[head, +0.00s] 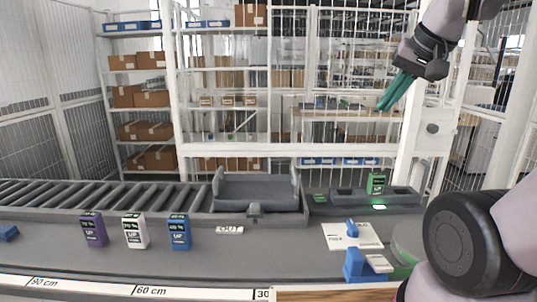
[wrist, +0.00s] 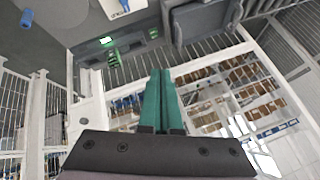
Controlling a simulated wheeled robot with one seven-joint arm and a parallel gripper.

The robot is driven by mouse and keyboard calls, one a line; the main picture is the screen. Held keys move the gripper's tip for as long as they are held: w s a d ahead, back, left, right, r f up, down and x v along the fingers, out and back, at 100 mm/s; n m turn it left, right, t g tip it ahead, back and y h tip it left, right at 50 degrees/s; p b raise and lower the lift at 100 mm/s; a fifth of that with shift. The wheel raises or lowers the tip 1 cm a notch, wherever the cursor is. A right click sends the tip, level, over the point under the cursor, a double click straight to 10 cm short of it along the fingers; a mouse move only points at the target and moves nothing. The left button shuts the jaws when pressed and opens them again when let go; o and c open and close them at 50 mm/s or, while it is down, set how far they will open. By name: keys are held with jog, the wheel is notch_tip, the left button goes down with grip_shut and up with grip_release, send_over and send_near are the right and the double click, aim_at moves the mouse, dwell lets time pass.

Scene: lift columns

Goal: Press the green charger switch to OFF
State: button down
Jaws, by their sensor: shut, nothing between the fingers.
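The grey charger dock (head: 405,196) stands on the bench at right centre in the head view. A green labelled block (head: 376,184) stands upright in it, with a bright green lit patch (head: 380,207) in front. A small green piece (head: 320,198) is at the dock's left end. I cannot tell for sure which is the switch, or its position. In the wrist view the dock (wrist: 125,50) is near the top, with a glowing green patch (wrist: 106,40). My gripper (head: 381,107) has teal fingers, shut and empty, high above the dock and apart from it; the fingers also show in the wrist view (wrist: 160,75).
Purple (head: 94,230), white (head: 135,231) and blue (head: 179,232) labelled blocks stand on the bench. A grey cradle (head: 256,190) is left of the dock. A white plate with a blue lever (head: 352,229) and a blue piece (head: 354,266) lie in front. Rollers (head: 100,196) run left.

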jog(key=c, duration=1.5)
grip_release()
jog(key=shift+s+r, duration=0.2)
jog(key=shift+s, duration=0.6)
jog(key=o, duration=0.5)
jog(key=shift+s, duration=0.15)
jog(key=o, duration=0.6)
jog(key=shift+w, duration=0.4)
jog(key=shift+c, duration=0.2)
jog(key=shift+o, duration=0.6)
jog(key=w+g, duration=0.1)
jog(key=w, duration=0.7)
jog(key=shift+a+f+n+g, duration=0.15)
jog(key=shift+f+n+g, duration=0.25)
jog(key=shift+f, duration=0.05)
jog(key=n+g+h, duration=0.2)
jog(key=n+g, duration=0.1)
jog(key=g, duration=0.2)
send_over(319, 196)
notch_tip(319, 196, down, 29)
notch_tip(319, 196, down, 11)
jog(key=shift+s+r, duration=0.15)
jog(key=shift+r, duration=0.05)
